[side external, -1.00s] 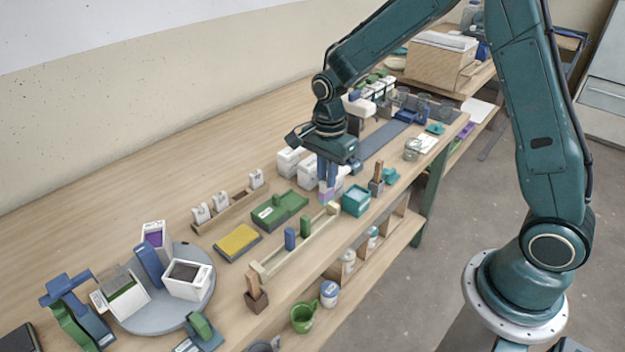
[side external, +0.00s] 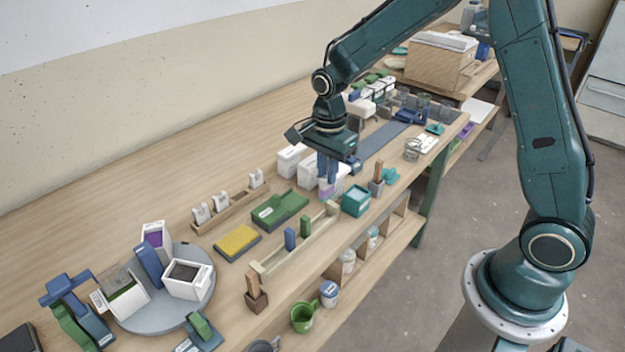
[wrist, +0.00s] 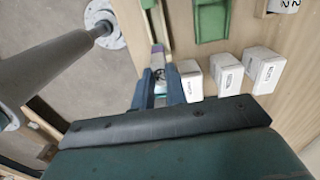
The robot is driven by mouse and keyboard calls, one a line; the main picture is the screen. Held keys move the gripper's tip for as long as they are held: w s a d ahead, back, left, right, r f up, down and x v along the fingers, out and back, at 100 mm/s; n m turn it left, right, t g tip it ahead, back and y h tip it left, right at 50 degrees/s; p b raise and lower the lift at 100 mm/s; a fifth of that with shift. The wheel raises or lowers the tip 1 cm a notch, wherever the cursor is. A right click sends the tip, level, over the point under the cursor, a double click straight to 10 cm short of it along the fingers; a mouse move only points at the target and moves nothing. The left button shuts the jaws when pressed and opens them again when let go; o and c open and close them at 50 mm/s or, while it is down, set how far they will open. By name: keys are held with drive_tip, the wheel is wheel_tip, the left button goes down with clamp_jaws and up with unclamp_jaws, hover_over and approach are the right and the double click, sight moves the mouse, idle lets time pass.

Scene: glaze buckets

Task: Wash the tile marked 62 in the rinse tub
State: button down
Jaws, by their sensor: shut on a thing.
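My gripper (side external: 327,176) points down above the far end of a pale wooden rack (side external: 268,268). It is shut on a small tile, purple and whitish (side external: 326,190); its mark cannot be read. In the wrist view the tile (wrist: 158,62) shows between the two fingers (wrist: 158,88). A blue tile (side external: 290,239) and a green tile (side external: 305,226) stand in the rack. A square teal tub (side external: 355,203) with a paler inside, possibly the rinse tub, stands just right of the held tile, apart from it.
White boxes (side external: 308,172) stand behind the gripper. A green tray (side external: 279,209), a yellow pad (side external: 238,242) and a holder with white tags (side external: 228,207) lie left. Glaze buckets (side external: 188,280) stand on a grey turntable (side external: 180,318). A brush block (side external: 376,185) stands beyond the tub.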

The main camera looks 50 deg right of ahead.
drive_tip(key=shift+d, duration=0.1)
wheel_tip(320, 180, up, 3)
hover_over(356, 201)
drive_tip(key=w+d, duration=0.2)
drive_tip(key=d, duration=0.1)
drive_tip(key=shift+s+a, duration=0.2)
drive_tip(key=shift+s, duration=0.05)
drive_tip(key=shift+f, duration=0.2)
drive_tip(key=shift+f, duration=1.55)
drive_tip(key=shift+f, duration=0.15)
drive_tip(key=shift+f, duration=3.15)
idle(1.8)
